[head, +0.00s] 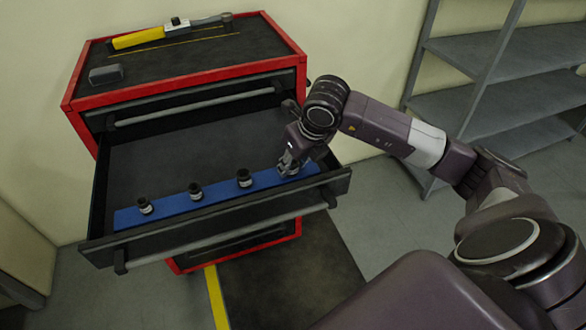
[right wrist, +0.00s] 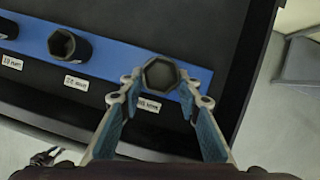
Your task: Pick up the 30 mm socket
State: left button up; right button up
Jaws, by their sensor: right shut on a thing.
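In the head view, three dark sockets stand in a row on a blue strip (head: 218,195) in the open drawer: a left one (head: 144,205), a middle one (head: 195,190) and a right one (head: 244,178). My right gripper (head: 286,168) is at the strip's right end and covers what is there. In the right wrist view, the gripper (right wrist: 160,92) is shut on a dark hexagonal socket (right wrist: 160,74), with a fingertip on either side. A white label (right wrist: 148,105) lies below it, too small to read. Another socket (right wrist: 68,46) stands to its left. My left gripper is not in view.
The drawer front (head: 215,220) runs along the near side of the strip. A yellow-handled wrench (head: 170,32) and a small grey block (head: 106,75) lie on the red cabinet top (head: 200,62). Grey shelves (head: 490,85) stand at right. The drawer floor behind the strip is clear.

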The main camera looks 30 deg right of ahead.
jog(key=shift+c, duration=1.3)
jog(key=shift+a, duration=0.15)
